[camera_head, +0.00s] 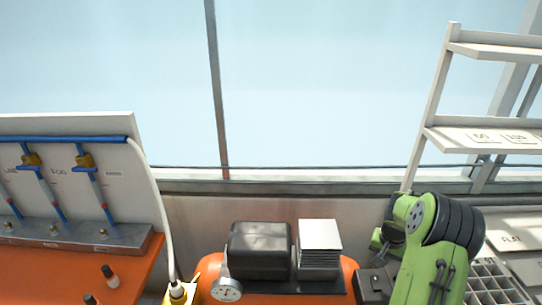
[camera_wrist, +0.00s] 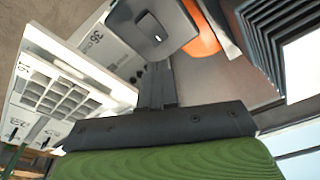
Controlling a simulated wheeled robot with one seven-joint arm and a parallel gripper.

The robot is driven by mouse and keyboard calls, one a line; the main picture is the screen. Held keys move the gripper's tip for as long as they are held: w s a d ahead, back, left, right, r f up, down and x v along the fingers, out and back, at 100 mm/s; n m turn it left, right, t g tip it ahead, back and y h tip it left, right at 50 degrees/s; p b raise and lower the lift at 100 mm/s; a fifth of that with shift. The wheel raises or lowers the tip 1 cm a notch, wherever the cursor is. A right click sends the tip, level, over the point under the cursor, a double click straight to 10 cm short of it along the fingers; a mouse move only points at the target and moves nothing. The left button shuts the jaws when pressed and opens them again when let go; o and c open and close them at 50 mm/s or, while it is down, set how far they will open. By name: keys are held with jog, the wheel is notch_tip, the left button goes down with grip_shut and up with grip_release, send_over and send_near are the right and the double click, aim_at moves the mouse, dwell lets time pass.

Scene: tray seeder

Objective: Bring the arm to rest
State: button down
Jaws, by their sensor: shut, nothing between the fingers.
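My green and dark grey arm (camera_head: 432,240) is folded at the right of the head view, in front of the white shelving. In the wrist view my gripper (camera_wrist: 157,68) shows as two dark fingers side by side, closed together with nothing between them. Its dark base and my green wrist fill the bottom of that view. In the head view I cannot make out the fingertips.
An orange machine (camera_head: 349,264) with a dark rounded box (camera_head: 260,250), a ribbed grey block (camera_head: 319,243) and a gauge (camera_head: 228,290) stands beside my arm. A white cell tray (camera_head: 492,286) is at right. White shelving (camera_head: 436,95) rises behind; an orange bench (camera_head: 60,271) is left.

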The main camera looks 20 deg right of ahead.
jog(key=s+a+r+n+t, duration=0.2)
jog(key=a+r+n, duration=0.3)
jog(key=a+r, duration=1.25)
jog(key=s+a+r+n+t, duration=0.1)
jog(key=s+a+r+n, duration=0.1)
jog(key=s+a, duration=0.5)
jog(key=s+a+r+n+t+y, duration=0.1)
jog(key=s+a+r+n, duration=0.1)
jog(key=s+a, duration=0.5)
jog(key=s+r, duration=0.1)
jog(key=s, duration=0.3)
jog(key=shift+a+r+n, duration=0.3)
jog(key=shift+r, duration=0.05)
